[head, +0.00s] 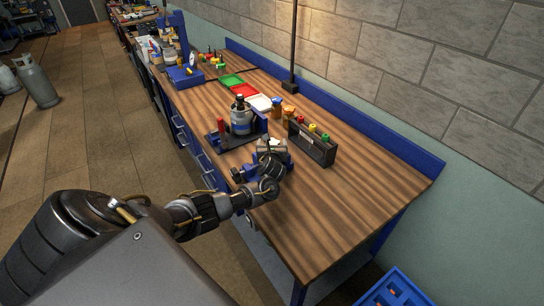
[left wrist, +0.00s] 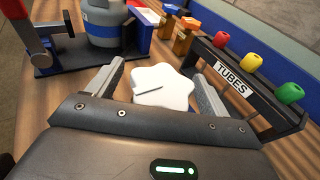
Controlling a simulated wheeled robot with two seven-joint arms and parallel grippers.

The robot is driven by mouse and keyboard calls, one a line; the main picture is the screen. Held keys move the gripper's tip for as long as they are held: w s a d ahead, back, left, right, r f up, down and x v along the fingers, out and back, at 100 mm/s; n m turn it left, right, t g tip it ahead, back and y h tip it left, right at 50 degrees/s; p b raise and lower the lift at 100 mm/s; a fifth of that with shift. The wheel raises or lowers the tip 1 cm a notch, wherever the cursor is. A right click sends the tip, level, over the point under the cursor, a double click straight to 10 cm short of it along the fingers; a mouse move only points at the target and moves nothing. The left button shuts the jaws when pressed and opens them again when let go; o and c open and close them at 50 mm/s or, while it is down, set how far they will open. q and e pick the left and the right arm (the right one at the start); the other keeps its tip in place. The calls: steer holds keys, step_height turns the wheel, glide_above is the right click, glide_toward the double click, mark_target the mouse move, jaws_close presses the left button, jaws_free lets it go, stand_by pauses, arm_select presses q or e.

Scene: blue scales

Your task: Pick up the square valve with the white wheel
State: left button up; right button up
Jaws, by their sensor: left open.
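The white wheel (left wrist: 162,87) of the valve lies between the two fingers of my left gripper (left wrist: 158,72) in the left wrist view. It is a lobed white disc seen from above. The fingers are open, one on each side of it, and gaps show between them and the wheel. The valve's body under the wheel is hidden, so I cannot tell its shape. In the head view my left gripper (head: 270,158) is over the workbench, with a small part of the white wheel (head: 268,145) near it. My right gripper is not in view.
A black rack marked TUBES (left wrist: 232,80) with coloured caps stands close on the right. A grey canister (head: 240,118) stands just beyond the gripper, by a red-handled device (left wrist: 40,28). Orange-brown valves (left wrist: 185,38) stand behind. The near right bench top (head: 340,210) is clear.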

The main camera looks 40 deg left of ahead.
arm_select(q)
steer(key=shift+w+a, duration=0.1)
jaws_close()
stand_by(0.6)
